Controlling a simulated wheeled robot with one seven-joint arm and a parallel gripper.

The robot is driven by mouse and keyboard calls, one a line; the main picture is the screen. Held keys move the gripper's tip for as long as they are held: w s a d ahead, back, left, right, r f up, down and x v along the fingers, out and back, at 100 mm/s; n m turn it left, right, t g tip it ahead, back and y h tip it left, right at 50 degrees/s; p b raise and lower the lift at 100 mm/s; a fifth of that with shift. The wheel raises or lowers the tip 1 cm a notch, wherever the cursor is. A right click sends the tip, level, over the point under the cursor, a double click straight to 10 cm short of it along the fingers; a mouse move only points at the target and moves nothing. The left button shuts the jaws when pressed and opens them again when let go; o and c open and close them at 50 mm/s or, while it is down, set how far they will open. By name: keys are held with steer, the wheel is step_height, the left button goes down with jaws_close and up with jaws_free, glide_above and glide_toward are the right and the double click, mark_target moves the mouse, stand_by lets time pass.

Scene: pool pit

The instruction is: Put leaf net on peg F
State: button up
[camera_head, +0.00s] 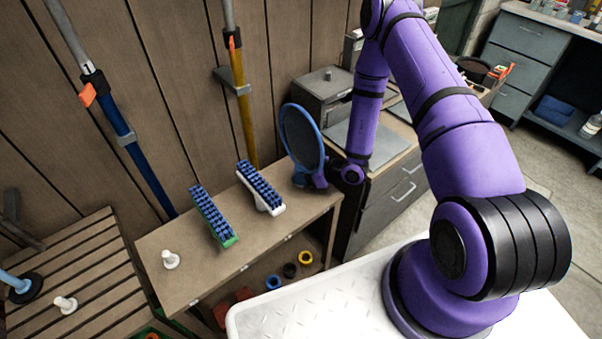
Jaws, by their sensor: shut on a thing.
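The leaf net (302,137) has a blue oval rim and dark mesh. It stands upright above the right end of the wooden bench shelf. My gripper (320,181) is at the net's lower right edge, shut on it; the fingers are small and partly hidden. A white peg (170,260) stands bare at the left of the shelf top. Another white peg (65,304) is on the slatted bench at the lower left. No peg letters can be read, so I cannot tell which is peg F.
A green brush (214,215) and a white brush (260,187) with blue bristles sit on the shelf top (196,285). Blue (117,130) and yellow (241,110) poles lean on the wall. A grey-topped cabinet (375,150) stands to the right. Coloured rings (289,270) lie below.

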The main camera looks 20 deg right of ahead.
steer(key=o, duration=1.7)
steer(key=shift+c, duration=0.2)
steer(key=shift+v, duration=5.55)
